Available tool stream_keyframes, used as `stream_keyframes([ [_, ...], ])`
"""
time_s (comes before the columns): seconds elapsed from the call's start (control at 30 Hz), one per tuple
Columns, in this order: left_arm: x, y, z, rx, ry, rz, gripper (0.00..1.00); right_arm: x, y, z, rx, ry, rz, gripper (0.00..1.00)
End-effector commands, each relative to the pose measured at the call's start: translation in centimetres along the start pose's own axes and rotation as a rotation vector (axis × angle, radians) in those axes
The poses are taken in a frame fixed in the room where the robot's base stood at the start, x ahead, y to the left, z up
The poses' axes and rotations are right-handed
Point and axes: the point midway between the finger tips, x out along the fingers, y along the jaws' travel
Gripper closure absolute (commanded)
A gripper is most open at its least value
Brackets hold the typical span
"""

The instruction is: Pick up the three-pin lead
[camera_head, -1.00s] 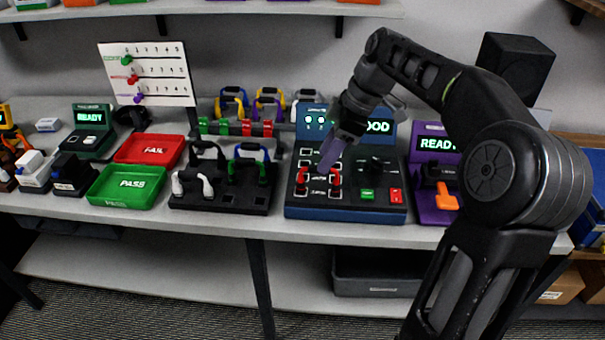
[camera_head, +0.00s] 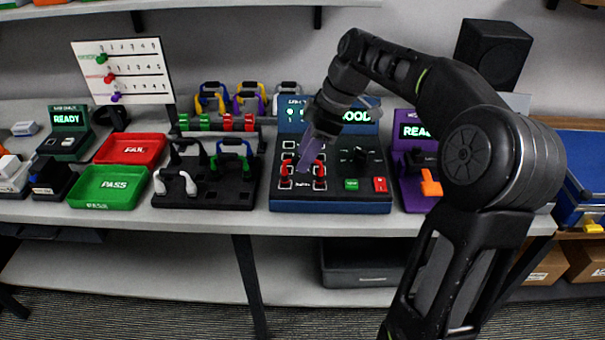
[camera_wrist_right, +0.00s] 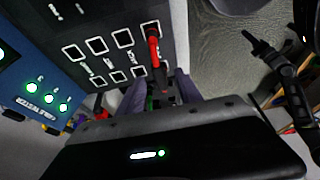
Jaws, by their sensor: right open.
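A lead with two red plugs (camera_head: 320,170) stands in the slots of the blue-and-black tester (camera_head: 330,207). I cannot make out its pin count. Its middle is hidden behind my right gripper (camera_head: 306,160), which points down over the tester's left half. In the right wrist view, a red plug (camera_wrist_right: 153,48) shows just beyond the gap between the fingers of my right gripper (camera_wrist_right: 155,92). The fingers are apart, and I cannot see them touching the lead. More leads, with white (camera_head: 190,186) and green (camera_head: 222,160) ends, sit on a black rack (camera_head: 215,196). My left gripper does not show.
Left of the rack are a green PASS tray (camera_head: 82,200) and a red FAIL tray (camera_head: 104,157). A purple station (camera_head: 412,195) with an orange part stands right of the tester. Several leads hang behind the rack. The table's front strip is clear.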

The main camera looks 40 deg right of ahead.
Motion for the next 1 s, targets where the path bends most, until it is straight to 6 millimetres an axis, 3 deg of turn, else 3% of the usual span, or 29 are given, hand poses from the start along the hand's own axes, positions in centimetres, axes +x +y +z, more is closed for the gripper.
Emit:
stream_keyframes([
  [0.17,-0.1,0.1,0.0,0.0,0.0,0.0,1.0,0.6,0.0,0.0,0.0,0.0,-0.002,0.58],
  [0.5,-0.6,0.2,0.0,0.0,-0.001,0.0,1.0,4.9,-0.1,0.1,0.0,0.0,-0.001,0.58],
  [1.0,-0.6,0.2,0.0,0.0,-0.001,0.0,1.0,5.2,-0.1,0.1,0.0,0.0,0.0,0.58],
])
